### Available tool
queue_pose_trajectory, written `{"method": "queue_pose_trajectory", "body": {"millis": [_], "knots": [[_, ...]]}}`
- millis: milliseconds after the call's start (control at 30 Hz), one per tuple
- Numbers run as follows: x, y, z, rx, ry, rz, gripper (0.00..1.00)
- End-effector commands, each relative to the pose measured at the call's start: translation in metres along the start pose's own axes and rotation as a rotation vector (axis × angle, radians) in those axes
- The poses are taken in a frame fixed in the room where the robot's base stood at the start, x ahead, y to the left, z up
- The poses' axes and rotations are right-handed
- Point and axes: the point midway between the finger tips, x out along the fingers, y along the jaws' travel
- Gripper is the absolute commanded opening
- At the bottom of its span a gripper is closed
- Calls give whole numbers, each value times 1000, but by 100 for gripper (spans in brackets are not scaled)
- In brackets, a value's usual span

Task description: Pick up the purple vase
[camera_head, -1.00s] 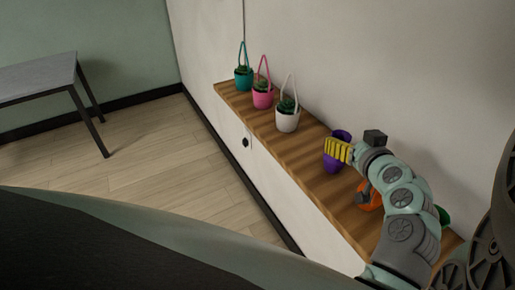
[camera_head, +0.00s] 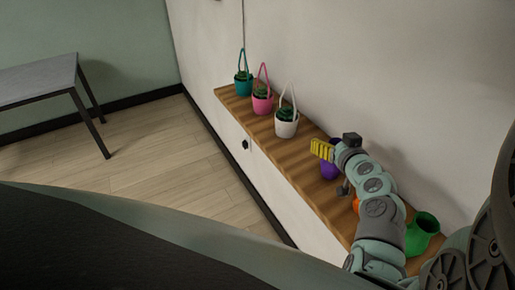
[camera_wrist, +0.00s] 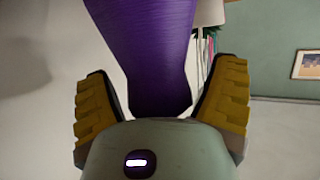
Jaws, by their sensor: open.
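The purple vase (camera_head: 329,170) stands on the wooden shelf (camera_head: 300,160), partly hidden behind my gripper and wrist in the head view. In the wrist view the purple vase (camera_wrist: 148,50) fills the upper middle, between the two yellow fingers. My gripper (camera_head: 322,150) is open, with its yellow fingers spread on either side of the vase in the wrist view (camera_wrist: 162,105). A gap shows between each finger and the vase. I cannot tell how deep the vase sits between the fingers.
White (camera_head: 286,128), pink (camera_head: 262,105) and teal (camera_head: 243,87) hanging pots with plants stand further along the shelf. An orange vase (camera_head: 356,204), mostly hidden by my arm, and a green vase (camera_head: 423,232) stand nearer. The wall runs close behind the shelf.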

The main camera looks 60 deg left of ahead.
Motion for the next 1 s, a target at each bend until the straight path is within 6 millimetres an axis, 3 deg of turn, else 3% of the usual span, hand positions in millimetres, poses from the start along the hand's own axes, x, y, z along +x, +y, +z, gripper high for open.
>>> {"method": "queue_pose_trajectory", "body": {"millis": [300, 1000], "knots": [[2, -2, 0, 0, 0, -3, 87], [2, 0, 0, 1, 1, 0, 14]]}}
